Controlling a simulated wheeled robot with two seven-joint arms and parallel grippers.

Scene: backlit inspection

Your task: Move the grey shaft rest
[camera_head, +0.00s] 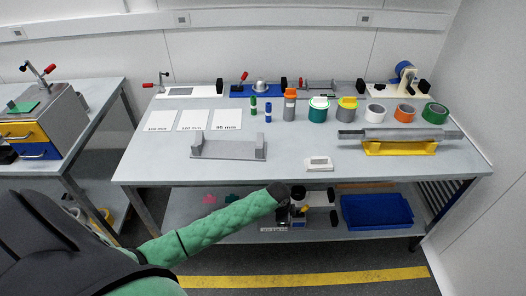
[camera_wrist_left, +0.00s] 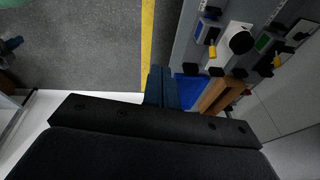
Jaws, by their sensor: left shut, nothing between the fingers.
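The grey shaft rest (camera_head: 228,150) stands empty on the left half of the workbench, just in front of the labelled white cards. It is a long base with an upright at each end. A second, yellow rest (camera_head: 400,149) on the right carries a long grey shaft (camera_head: 402,134). My left gripper (camera_head: 298,208) is in front of the bench, below the top, well apart from the grey rest. In the left wrist view its dark fingers (camera_wrist_left: 162,88) are together and empty. The grey rest is not in that view. My right gripper is not in view.
White cards (camera_head: 224,120) lie behind the grey rest; one reads 95 mm. Pots (camera_head: 318,110), tape rolls (camera_head: 405,113) and small bottles (camera_head: 267,112) stand farther back. A small white block (camera_head: 319,163) lies near the front edge. A blue tray (camera_head: 377,211) is on the lower shelf.

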